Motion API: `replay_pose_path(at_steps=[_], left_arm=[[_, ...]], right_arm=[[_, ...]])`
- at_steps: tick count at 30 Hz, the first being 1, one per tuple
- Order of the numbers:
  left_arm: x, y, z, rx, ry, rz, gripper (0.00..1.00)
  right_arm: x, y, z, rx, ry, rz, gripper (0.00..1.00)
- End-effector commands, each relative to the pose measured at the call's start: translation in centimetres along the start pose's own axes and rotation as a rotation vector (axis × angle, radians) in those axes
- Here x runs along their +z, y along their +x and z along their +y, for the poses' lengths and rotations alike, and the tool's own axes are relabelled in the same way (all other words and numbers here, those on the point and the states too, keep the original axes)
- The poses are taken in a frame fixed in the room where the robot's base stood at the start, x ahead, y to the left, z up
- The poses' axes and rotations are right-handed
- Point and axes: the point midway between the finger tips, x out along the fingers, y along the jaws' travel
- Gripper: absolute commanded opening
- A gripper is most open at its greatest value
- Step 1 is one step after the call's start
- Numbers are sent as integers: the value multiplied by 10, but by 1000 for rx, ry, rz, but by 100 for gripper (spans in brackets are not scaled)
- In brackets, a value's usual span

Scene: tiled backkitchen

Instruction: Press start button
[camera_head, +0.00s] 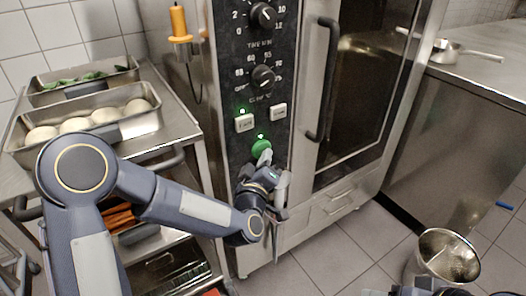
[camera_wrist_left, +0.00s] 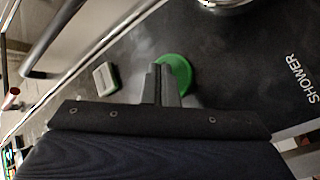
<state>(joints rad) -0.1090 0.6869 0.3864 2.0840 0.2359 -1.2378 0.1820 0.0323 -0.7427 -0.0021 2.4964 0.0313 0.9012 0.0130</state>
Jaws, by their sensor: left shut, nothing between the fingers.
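The round green start button (camera_head: 262,148) is on the black control panel (camera_head: 240,165) of the steel oven. It also shows in the left wrist view (camera_wrist_left: 176,72). My left gripper (camera_head: 266,160) is shut and empty, with its fingertips right at the button's lower edge in the head view. In the left wrist view the closed fingers (camera_wrist_left: 161,84) overlap the button's left part. I cannot tell whether they touch it. A green light shows just above the button. At the bottom edge of the head view, part of my right arm shows; its fingers cannot be made out.
Above the button are two pale square buttons (camera_head: 244,123) and two black knobs (camera_head: 263,77). The oven door handle (camera_head: 325,80) stands out to the right. A trolley with trays of dough (camera_head: 90,125) is at left. A metal bucket (camera_head: 443,258) stands on the floor at right.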

Motion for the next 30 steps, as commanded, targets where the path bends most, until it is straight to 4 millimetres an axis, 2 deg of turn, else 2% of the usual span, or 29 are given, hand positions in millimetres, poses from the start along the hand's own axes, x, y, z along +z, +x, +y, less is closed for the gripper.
replay_pose_path(at_steps=[6,17,30], left_arm=[[6,-8,5,2,0,-1,0],[8,-10,7,2,0,-1,0],[29,-39,28,3,-1,-2,0]], right_arm=[[3,5,2,0,0,0,61],[3,6,3,0,0,0,61],[9,18,8,0,0,0,61]])
